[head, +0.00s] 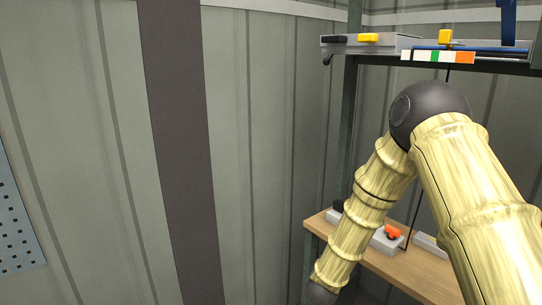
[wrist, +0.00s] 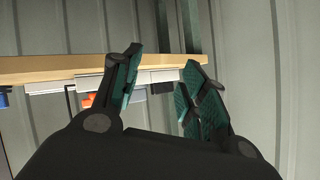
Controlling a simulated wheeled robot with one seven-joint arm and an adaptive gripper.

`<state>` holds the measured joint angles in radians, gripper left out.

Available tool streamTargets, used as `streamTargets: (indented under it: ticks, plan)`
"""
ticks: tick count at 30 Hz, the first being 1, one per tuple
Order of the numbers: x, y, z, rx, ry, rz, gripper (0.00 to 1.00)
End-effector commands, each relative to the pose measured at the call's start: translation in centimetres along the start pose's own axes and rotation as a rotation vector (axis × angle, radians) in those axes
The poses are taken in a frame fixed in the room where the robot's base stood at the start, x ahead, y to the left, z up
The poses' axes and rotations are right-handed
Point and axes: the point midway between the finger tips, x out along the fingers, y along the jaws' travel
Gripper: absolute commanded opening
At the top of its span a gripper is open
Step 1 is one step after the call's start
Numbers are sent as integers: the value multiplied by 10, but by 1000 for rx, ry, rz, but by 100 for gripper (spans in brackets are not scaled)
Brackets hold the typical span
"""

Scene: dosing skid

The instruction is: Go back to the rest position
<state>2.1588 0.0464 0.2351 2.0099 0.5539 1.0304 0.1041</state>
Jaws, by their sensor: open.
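My gripper (wrist: 160,92) shows in the wrist view with its two green-padded fingers spread apart. Nothing is between the fingers. Beyond the fingertips is a wooden shelf (wrist: 40,69), with grey-white units along its edge. In the head view my arm reaches in from the right and bends down in front of the wooden shelf (head: 398,272); the gripper itself is out of that view.
A skid shelf holds a grey box with a yellow knob (head: 368,38) and a second yellow part (head: 445,37). A striped strip (head: 438,56) hangs at its front. An orange part (head: 392,231) sits on the wooden shelf. A blue perforated panel (head: 14,225) is at left.

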Motion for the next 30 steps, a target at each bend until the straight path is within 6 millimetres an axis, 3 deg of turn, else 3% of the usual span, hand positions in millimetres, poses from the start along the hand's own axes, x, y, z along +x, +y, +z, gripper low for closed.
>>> streamTargets:
  ticks: [1, 3, 8, 15, 20, 24, 30]
  plan:
    - [-2, 20, 26, -38, -46, 9, 43]
    - [-8, 45, 58, -90, -112, 14, 43]
    - [-30, 103, 126, -204, -264, 29, 43]
    - [-84, 192, 218, -360, -510, 47, 43]
    - [-134, 251, 269, -452, -682, 57, 43]
    - [-185, 300, 305, -526, -839, 63, 43]
    - [-249, 350, 335, -598, -1017, 68, 43]
